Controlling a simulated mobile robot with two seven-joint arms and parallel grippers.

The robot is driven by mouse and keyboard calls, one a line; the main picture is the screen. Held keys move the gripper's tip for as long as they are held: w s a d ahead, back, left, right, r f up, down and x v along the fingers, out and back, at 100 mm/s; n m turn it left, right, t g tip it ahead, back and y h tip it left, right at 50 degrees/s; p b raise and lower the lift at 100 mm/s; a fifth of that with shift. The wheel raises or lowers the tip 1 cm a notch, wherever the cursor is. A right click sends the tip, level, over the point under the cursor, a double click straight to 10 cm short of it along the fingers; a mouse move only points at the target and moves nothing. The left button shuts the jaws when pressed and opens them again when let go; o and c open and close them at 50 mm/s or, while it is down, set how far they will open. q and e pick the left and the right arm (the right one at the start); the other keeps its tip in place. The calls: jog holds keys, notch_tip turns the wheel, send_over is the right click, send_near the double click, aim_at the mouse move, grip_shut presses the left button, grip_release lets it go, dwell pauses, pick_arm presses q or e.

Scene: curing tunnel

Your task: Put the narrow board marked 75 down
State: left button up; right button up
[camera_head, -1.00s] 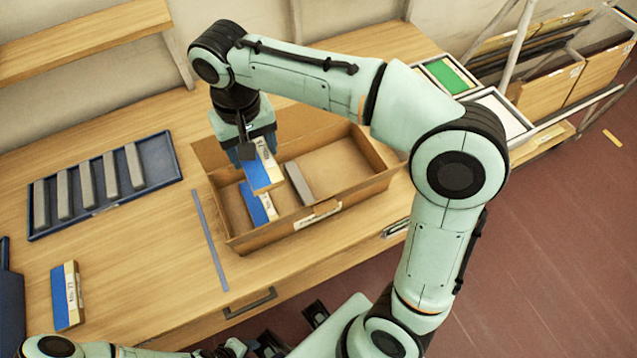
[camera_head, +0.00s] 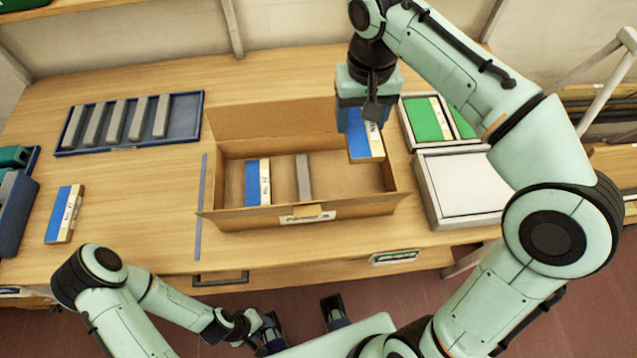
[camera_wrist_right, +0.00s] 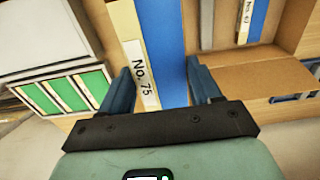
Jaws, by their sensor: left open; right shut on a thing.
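The narrow board marked 75 (camera_head: 357,139) is blue with a cream label strip. My right gripper (camera_head: 364,112) is shut on it, over the right part of the open cardboard box (camera_head: 237,212). The right wrist view shows the board (camera_wrist_right: 163,45) between both fingers (camera_wrist_right: 162,88), its "No. 75" label readable. I cannot tell whether the board touches the box. A similar blue board (camera_head: 252,185) is in the box's left part, left of a grey divider (camera_head: 303,177). My left gripper (camera_head: 303,322) is open and empty in front of the table.
A blue tray (camera_head: 185,132) with several grey strips lies at the back left. Another blue-and-cream board (camera_head: 63,214) lies on the table at left. A flat grey strip (camera_head: 201,205) lies left of the box. White-topped box (camera_head: 464,184) and green-panelled tray (camera_head: 427,118) stand close right.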

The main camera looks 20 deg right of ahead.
jog(key=shift+d+f, duration=0.15)
jog(key=shift+f, duration=0.2)
jog(key=b, duration=0.4)
send_over(350, 181)
notch_tip(350, 181, down, 15)
jog(key=shift+r, duration=0.15)
jog(key=shift+f, duration=2.3)
jog(key=shift+f, duration=0.1)
jog(key=o, duration=1.1)
jog(key=shift+c, duration=0.2)
notch_tip(350, 181, up, 12)
jog(key=p, duration=0.2)
